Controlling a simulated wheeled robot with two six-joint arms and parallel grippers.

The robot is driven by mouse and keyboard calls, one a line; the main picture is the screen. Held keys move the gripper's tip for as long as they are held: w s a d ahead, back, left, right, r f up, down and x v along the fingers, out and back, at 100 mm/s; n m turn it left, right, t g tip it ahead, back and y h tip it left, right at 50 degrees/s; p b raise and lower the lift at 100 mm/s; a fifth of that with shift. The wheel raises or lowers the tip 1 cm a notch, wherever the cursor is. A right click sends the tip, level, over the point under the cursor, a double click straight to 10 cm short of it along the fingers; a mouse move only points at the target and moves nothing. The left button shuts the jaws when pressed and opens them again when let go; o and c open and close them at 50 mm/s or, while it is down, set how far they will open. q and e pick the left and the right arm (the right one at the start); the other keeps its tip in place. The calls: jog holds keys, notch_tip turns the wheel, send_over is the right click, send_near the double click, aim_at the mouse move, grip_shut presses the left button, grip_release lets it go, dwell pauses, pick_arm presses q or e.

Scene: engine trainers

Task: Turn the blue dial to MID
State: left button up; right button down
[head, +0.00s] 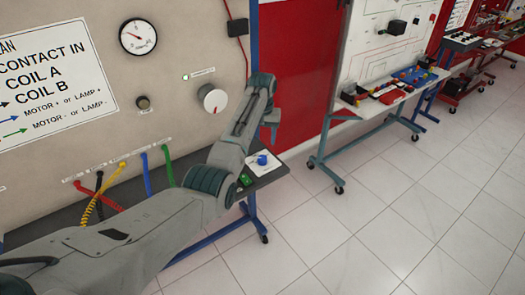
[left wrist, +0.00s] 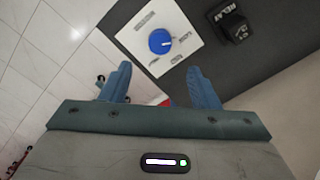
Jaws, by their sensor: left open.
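The blue dial (head: 262,160) is a round knob on a white plate (head: 256,171) on the dark ledge of the near trainer. In the left wrist view the dial (left wrist: 160,41) lies beyond the fingertips, with a small white mark toward its right side. Labels surround it on the plate (left wrist: 143,25), too small to read, so I cannot tell which setting is marked. My left gripper (left wrist: 162,80) is open and empty, its two blue fingers apart and not touching the dial. In the head view the left gripper (head: 271,122) hangs above the ledge near the dial. My right gripper is not in view.
A black relay switch (left wrist: 233,25) stands beside the plate. A green part (head: 245,180) sits on the ledge. The upright panel holds a gauge (head: 138,37), a white knob (head: 212,98) and coloured cables (head: 168,165). Tiled floor is open to the right.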

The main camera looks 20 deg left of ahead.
pick_arm(q)
jog(key=p, duration=0.1)
send_over(262, 158)
notch_tip(262, 158, down, 4)
jog(key=shift+s+f, duration=0.15)
jog(key=shift+f, duration=0.1)
jog(key=f, duration=0.3)
jog(key=shift+w+f+p, duration=0.3)
jog(key=shift+f, duration=0.4)
jog(key=shift+s, duration=0.1)
jog(key=c, duration=0.7)
jog(key=shift+c, duration=1.3)
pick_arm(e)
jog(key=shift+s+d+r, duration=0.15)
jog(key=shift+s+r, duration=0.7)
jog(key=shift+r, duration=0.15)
